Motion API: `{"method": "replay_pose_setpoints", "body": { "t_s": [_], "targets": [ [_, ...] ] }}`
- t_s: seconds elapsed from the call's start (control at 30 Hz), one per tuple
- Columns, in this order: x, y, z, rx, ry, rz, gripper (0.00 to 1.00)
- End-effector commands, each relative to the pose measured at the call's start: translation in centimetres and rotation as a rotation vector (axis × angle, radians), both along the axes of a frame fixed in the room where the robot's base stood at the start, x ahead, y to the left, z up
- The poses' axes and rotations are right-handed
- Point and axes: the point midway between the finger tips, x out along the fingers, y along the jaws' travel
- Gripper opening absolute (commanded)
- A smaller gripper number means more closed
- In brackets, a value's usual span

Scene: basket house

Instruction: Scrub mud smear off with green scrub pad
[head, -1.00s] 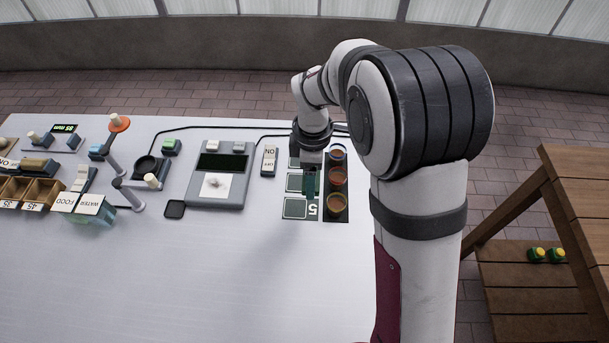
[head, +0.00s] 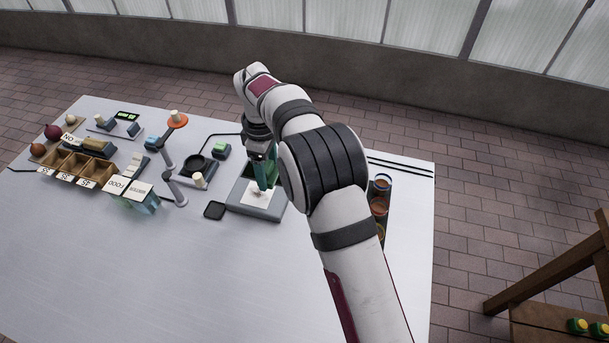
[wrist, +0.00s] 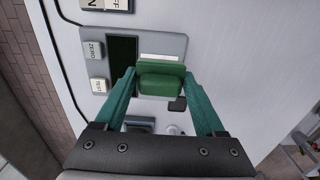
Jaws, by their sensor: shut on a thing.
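My gripper (head: 263,184) is over the grey device with a dark screen. In the wrist view, my gripper's teal fingers (wrist: 160,82) are shut on the green scrub pad (wrist: 160,78). The device (head: 266,213) carries a white plate (head: 254,198) under the fingers. A strip of the plate also shows in the wrist view (wrist: 160,57), just beyond the pad. The mud smear cannot be made out clearly; my gripper and the pad cover part of the plate. I cannot tell whether the pad touches the plate.
A small dark square pad (head: 214,210) and a black round dish (head: 196,166) are left of the device. A jointed stand with an orange disc (head: 178,121) rises nearby. A dark tray of brown pots (head: 380,205) is partly behind my arm. The front table (head: 200,285) is bare.

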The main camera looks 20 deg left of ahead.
Motion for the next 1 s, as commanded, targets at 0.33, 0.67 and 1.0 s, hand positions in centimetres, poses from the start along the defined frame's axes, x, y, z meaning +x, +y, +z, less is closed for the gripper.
{"method": "replay_pose_setpoints", "body": {
  "t_s": [0.33,0.67,1.0],
  "targets": [
    [0.0,0.2,-1.7,-0.001,0.0,0.0,0.27],
    [0.0,0.1,-4.7,0.0,0.0,0.0,0.27],
    [0.0,0.4,-8.4,0.0,-0.001,0.002,0.2]
  ]
}}
